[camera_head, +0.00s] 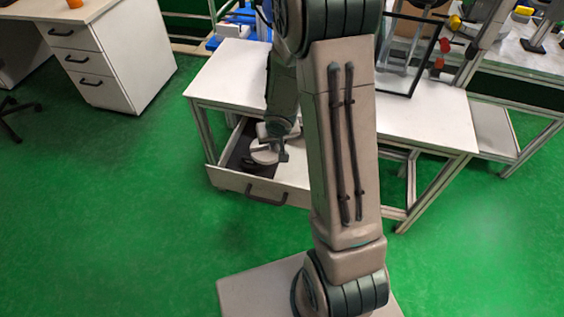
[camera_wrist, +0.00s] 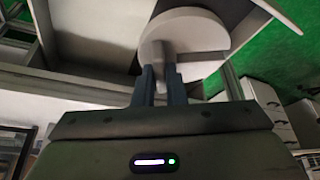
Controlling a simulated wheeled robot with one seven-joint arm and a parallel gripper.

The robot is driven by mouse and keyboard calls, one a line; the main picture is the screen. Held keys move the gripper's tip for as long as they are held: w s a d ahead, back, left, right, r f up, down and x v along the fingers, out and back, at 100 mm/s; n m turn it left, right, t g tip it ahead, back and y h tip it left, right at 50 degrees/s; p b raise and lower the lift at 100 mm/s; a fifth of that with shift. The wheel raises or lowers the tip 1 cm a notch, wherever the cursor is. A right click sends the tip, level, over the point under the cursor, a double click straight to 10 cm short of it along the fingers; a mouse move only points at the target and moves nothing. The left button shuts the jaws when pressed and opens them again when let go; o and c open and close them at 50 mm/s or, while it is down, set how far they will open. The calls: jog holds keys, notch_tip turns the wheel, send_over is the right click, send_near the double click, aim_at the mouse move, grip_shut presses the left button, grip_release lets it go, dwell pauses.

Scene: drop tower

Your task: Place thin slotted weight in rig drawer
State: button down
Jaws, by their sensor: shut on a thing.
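The thin slotted weight is a pale grey round disc (camera_wrist: 190,32) at the top of the wrist view, gripped between the two fingers of my gripper (camera_wrist: 161,72). In the head view the weight (camera_head: 264,156) shows pale over the open rig drawer (camera_head: 228,180), with my gripper (camera_head: 283,148) beside it. The drawer is pulled out under the white table and has a white front panel and a dark handle. I cannot tell whether the weight touches the drawer floor. My arm hides part of the drawer's right side.
The white rig table (camera_head: 230,82) stands above and behind the drawer. A dark-framed rig (camera_head: 408,55) stands on its right part. A white drawer cabinet (camera_head: 95,60) stands at the left. The green floor (camera_head: 110,215) in front is clear.

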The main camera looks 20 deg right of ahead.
jog(key=shift+w+d+f+b, duration=0.2)
jog(key=shift+d+b, duration=0.2)
jog(key=shift+d, duration=0.1)
jog(key=s+d+f+m+h+b, duration=0.1)
jog(key=s+d+f+m+b, duration=0.15)
jog(key=d+b, duration=0.45)
jog(key=s+d+f+m+h+b, duration=0.1)
jog(key=s+d+m+b, duration=0.2)
jog(key=b, duration=0.7)
jog(key=shift+g, duration=0.3)
jog(key=shift+w+d+f+b, duration=0.1)
jog(key=shift+w+f+b, duration=0.15)
jog(key=shift+f+b, duration=1)
jog(key=shift+w+d+f+b, duration=0.1)
jog(key=shift+w+f+b, duration=0.2)
jog(key=shift+f, duration=1.8)
jog(key=shift+w+d+f+b, duration=0.15)
jog(key=shift+f+b, duration=0.7)
jog(key=shift+f, duration=0.85)
jog(key=shift+f, duration=0.15)
jog(key=c, duration=1.5)
grip_release()
jog(key=shift+s, duration=0.1)
